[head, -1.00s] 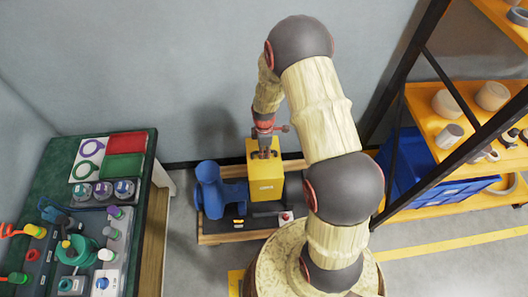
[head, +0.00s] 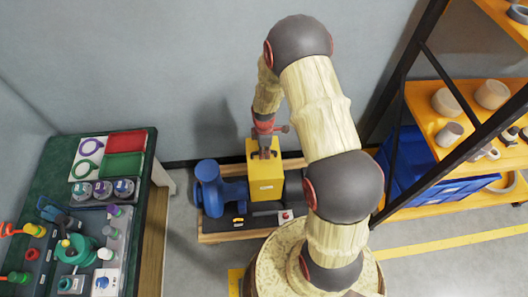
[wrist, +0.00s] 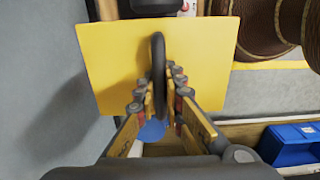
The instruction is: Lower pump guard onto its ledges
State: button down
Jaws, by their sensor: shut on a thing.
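The yellow pump guard (head: 265,178) is a box-shaped cover beside the blue pump (head: 210,190) on a low skid with a wooden edge (head: 235,236). My gripper (head: 264,150) is above the guard, shut on its dark top handle. In the wrist view the gripper (wrist: 160,92) has its fingers on both sides of the black handle (wrist: 158,70), with the yellow guard (wrist: 105,60) beyond. The ledges are hidden under the guard, so I cannot tell whether it touches them.
A green-topped bench (head: 62,165) with fittings stands at the left. An orange shelf rack (head: 425,110) and a blue bin (head: 405,165) are at the right. The grey wall is close behind the skid. Floor is clear between bench and skid.

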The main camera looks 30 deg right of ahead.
jog(key=shift+w+f+b, duration=0.1)
jog(key=shift+f+b, duration=2.25)
jog(key=shift+f, duration=1.9)
jog(key=shift+f+b, duration=1.6)
jog(key=shift+f, duration=1.3)
jog(key=shift+f+b, duration=0.8)
jog(key=shift+f, duration=0.75)
jog(key=shift+f, duration=1.6)
